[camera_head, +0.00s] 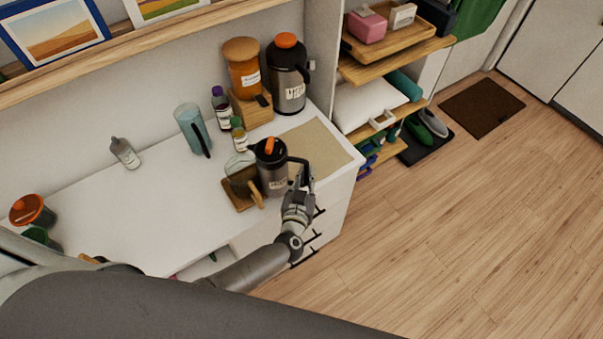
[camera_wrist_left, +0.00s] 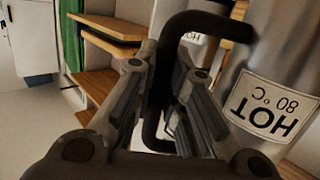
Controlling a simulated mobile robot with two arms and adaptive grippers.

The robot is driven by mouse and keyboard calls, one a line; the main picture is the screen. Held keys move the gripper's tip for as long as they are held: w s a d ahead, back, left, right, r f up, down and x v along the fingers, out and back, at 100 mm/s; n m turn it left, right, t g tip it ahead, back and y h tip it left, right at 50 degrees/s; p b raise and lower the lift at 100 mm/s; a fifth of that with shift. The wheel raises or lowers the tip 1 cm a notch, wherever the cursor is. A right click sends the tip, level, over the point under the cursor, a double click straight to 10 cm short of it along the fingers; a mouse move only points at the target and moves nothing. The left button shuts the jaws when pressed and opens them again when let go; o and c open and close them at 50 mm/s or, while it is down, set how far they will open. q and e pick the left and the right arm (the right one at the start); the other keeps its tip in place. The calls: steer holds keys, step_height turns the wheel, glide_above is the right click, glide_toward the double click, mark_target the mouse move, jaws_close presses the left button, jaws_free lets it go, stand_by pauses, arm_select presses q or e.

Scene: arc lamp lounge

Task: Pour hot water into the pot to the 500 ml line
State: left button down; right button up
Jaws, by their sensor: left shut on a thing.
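My left gripper (camera_head: 298,190) is shut on the black handle of a steel flask (camera_head: 272,181) with a dark lid and orange top. The flask looks upright, close beside the pot; I cannot tell whether it is raised off the counter. In the left wrist view the handle passes between the fingers (camera_wrist_left: 160,100), and the flask's label (camera_wrist_left: 272,105) reads HOT 80 °C. The glass pot (camera_head: 241,185) with a wooden handle stands on a wooden board (camera_head: 237,202), partly hidden by the flask. Its 500 ml line and water level cannot be made out. My right gripper is not in view.
A larger steel flask (camera_head: 288,92) with an orange top and an orange-brown canister (camera_head: 242,68) stand behind. A blue-grey jug (camera_head: 191,130) and small bottles (camera_head: 222,107) are nearby. A beige mat (camera_head: 325,150) lies bare at right. The counter's left middle (camera_head: 120,205) is clear.

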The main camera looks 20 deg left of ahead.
mark_target(307, 164)
arm_select(q)
steer(key=shift+w+r, duration=0.15)
steer(key=shift+r, duration=0.15)
steer(key=shift+d+r+n+h, duration=0.1)
steer(key=shift+r+n+h, duration=0.2)
steer(key=shift+r+n, duration=0.55)
steer(key=shift+d+r+n+t+h, duration=0.15)
steer(key=shift+r+n+h, duration=0.1)
steer(key=shift+r+n, duration=1)
steer(key=shift+d+r+n+t+h, duration=0.15)
steer(key=shift+r+n+h, duration=0.1)
steer(key=shift+r+n, duration=1)
steer(key=shift+a+f+n, duration=0.1)
steer(key=shift+a+n, duration=0.05)
steer(key=shift+n, duration=0.1)
steer(key=shift+a, duration=0.1)
